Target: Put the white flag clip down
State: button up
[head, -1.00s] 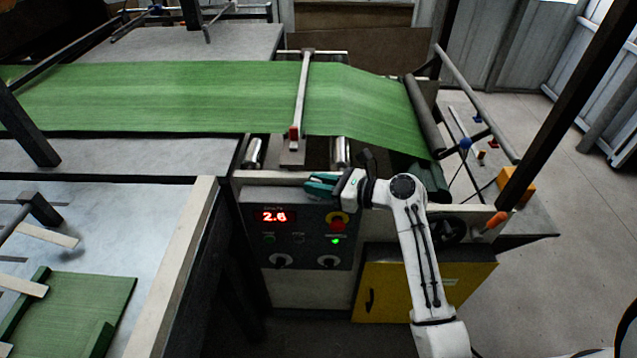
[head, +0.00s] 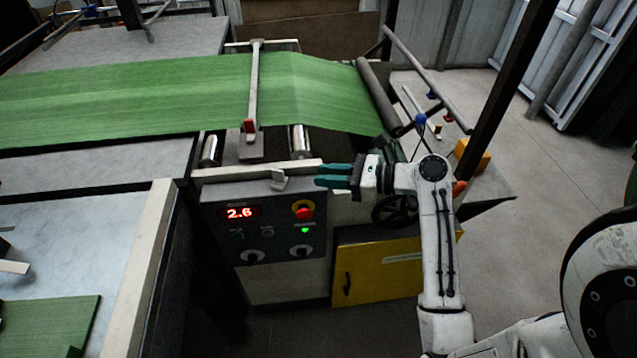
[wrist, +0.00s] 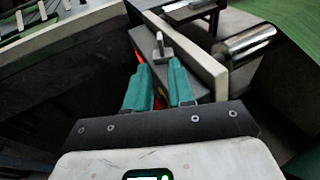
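The white flag clip (head: 279,181) rests on the top edge of the grey control box (head: 229,230), beside the pale rail behind it. It looks like a small, light, bent piece. My gripper (head: 318,175) is to the right of the clip, with its two green fingers apart and empty and a visible gap to the clip. In the wrist view the clip (wrist: 160,46) stands just beyond the open fingertips (wrist: 160,64), in line with the gap between them.
The control box carries a red display reading 2.6, a red stop button (head: 303,213) and knobs. The green sack web (head: 190,95) runs over rollers behind. A yellow cabinet (head: 385,280) is below my arm. Open floor lies to the right.

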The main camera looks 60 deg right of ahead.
jog(key=s+a+f+n+g, duration=0.3)
jog(key=a+f+n+g, duration=0.4)
jog(key=a+f+n, duration=0.6)
jog(key=s+a+f+n+g+h, duration=0.1)
jog(key=s+a+n+g+h, duration=0.1)
jog(key=s+n, duration=0.4)
jog(key=s+a+f+n+g+h, duration=0.1)
jog(key=s+n+g, duration=0.4)
jog(key=n, duration=0.8)
jog(key=shift+s+a+f+h, duration=0.4)
jog(key=shift+s+a+h, duration=0.25)
jog(key=shift+a, duration=0.45)
jog(key=shift+c, duration=0.2)
